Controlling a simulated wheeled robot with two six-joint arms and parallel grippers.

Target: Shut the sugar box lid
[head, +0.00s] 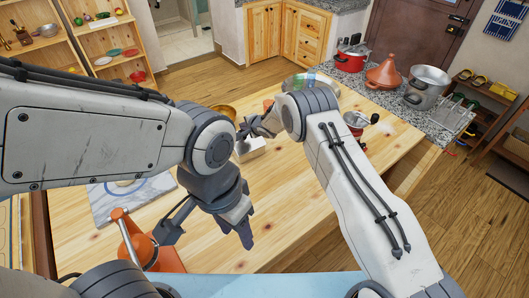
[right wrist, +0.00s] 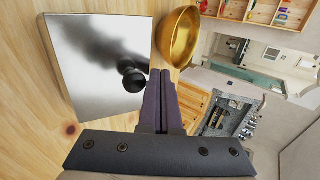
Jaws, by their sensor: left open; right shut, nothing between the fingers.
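The sugar box (head: 252,153) is a small pale box on the wooden table, partly hidden by my right gripper in the head view. In the right wrist view its shiny metal lid (right wrist: 90,55) with a black knob (right wrist: 133,78) fills the left side. Whether the lid lies fully flat I cannot tell. My right gripper (right wrist: 160,75) is shut and empty, its fingertips close beside the knob; contact is unclear. It also shows small at the box in the head view (head: 246,132). My left gripper (head: 207,234) is open, pointing down over the near part of the table.
A golden bowl (right wrist: 180,37) stands just beyond the box. A marble board (head: 103,204) and an orange device (head: 128,240) are at the near left. A red pot (head: 350,58), a tagine (head: 384,74) and a steel pot (head: 427,88) stand on the counter behind.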

